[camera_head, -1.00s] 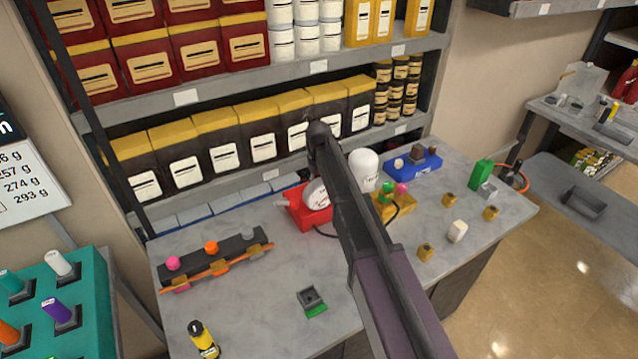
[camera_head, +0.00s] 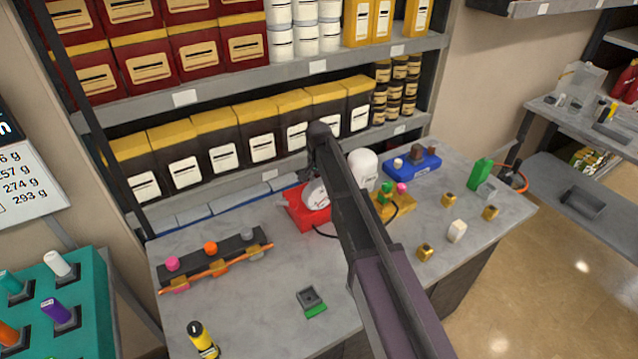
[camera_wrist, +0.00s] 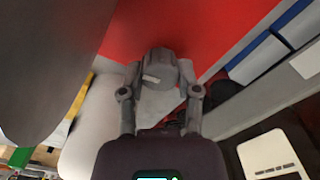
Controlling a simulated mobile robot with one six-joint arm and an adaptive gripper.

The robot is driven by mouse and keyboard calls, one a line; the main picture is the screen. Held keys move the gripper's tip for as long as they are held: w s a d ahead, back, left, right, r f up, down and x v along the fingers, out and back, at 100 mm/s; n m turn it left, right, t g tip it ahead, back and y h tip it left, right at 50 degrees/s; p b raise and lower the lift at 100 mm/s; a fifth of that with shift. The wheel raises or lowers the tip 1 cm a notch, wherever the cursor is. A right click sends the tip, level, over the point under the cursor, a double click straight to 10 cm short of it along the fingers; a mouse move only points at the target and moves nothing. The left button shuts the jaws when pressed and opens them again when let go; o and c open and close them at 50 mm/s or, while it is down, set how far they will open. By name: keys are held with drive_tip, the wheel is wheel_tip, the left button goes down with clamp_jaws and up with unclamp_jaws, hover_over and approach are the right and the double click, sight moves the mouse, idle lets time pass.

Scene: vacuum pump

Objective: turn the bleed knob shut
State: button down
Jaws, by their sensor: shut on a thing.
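The pump's red base (camera_head: 297,207) stands on the grey worktop, with a round white dial (camera_head: 315,194) on it. My dark arm crosses in front of it in the head view and hides part of it, including the knob and my gripper. In the wrist view a grey knob (camera_wrist: 158,70) with a short pale mark sits against a red surface (camera_wrist: 185,22). My gripper (camera_wrist: 160,80) is shut on the knob, one finger on each side. The knob's lower part is in shadow, and I cannot read its angle against any scale.
A large grey rounded shape (camera_wrist: 50,50) fills the wrist view's left side. A white cylinder (camera_head: 363,165) and a yellow block (camera_head: 401,206) stand right of the pump. A dark rack (camera_head: 212,257) with coloured knobs lies left. Shelves of bags rise behind.

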drive_tip(key=shift+w+m, duration=0.1)
drive_tip(key=shift+m, duration=0.7)
drive_tip(key=shift+c, duration=1.6)
unclamp_jaws()
drive_tip(key=shift+r, duration=0.1)
